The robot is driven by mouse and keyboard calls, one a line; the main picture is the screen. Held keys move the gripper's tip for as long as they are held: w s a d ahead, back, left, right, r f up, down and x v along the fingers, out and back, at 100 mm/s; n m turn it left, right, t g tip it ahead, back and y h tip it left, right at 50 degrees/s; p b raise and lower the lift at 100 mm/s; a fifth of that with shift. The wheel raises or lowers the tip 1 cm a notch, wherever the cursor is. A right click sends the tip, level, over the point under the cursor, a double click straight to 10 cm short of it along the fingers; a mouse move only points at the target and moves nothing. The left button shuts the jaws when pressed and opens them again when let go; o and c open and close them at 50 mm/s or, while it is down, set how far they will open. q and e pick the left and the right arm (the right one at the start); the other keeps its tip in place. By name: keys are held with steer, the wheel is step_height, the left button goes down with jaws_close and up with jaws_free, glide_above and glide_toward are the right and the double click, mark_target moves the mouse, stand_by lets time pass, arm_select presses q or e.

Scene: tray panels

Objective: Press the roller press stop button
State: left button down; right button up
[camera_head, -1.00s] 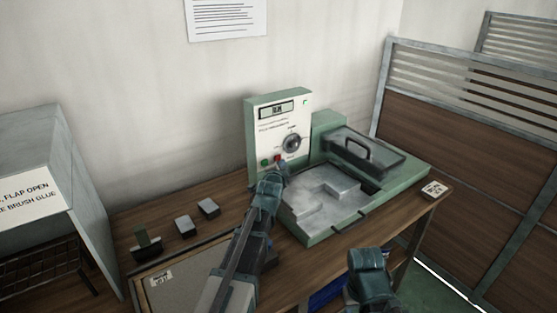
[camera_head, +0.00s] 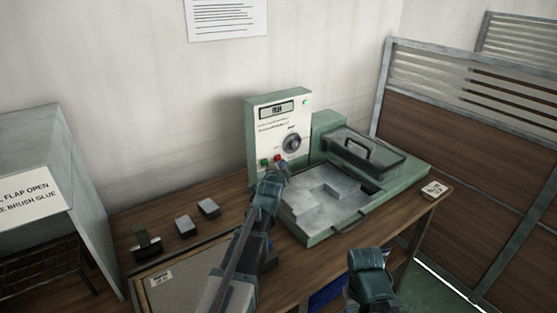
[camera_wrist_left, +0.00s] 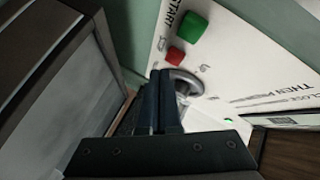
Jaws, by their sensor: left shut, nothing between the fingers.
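The roller press control panel (camera_head: 268,127) is pale, with a display, a dial (camera_head: 291,143), a green button (camera_head: 265,163) and a red button (camera_head: 278,159). In the left wrist view the green button (camera_wrist_left: 190,27), marked START, and the red button (camera_wrist_left: 175,56) show clearly. My left gripper (camera_head: 281,170) is shut and empty, just below the red button in the head view. In the left wrist view its fingertips (camera_wrist_left: 164,74) lie near the red button and overlap the dial (camera_wrist_left: 187,84); a gap to the button shows. My right arm's end (camera_head: 369,277) is low in the head view; its fingers cannot be made out.
The press bed (camera_head: 325,190) and a handled plate (camera_head: 365,153) stand right of the panel. Small blocks (camera_head: 186,226) and a framed board (camera_head: 190,282) lie on the bench to the left. A grey cabinet (camera_head: 85,180) and a partition (camera_head: 450,130) flank the bench.

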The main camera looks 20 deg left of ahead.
arm_select(q)
steer(key=shift+w+a, duration=0.3)
steer(key=shift+a, duration=0.05)
steer(key=shift+w+a, duration=0.25)
steer(key=shift+a, duration=0.15)
stand_by(1.0)
steer(key=shift+d, duration=0.1)
steer(key=shift+s+d, duration=0.55)
steer(key=shift+d, duration=0.05)
steer(key=shift+s+d, duration=0.8)
steer(key=shift+d, duration=0.2)
steer(key=shift+s+d, duration=0.75)
steer(key=shift+d, duration=0.25)
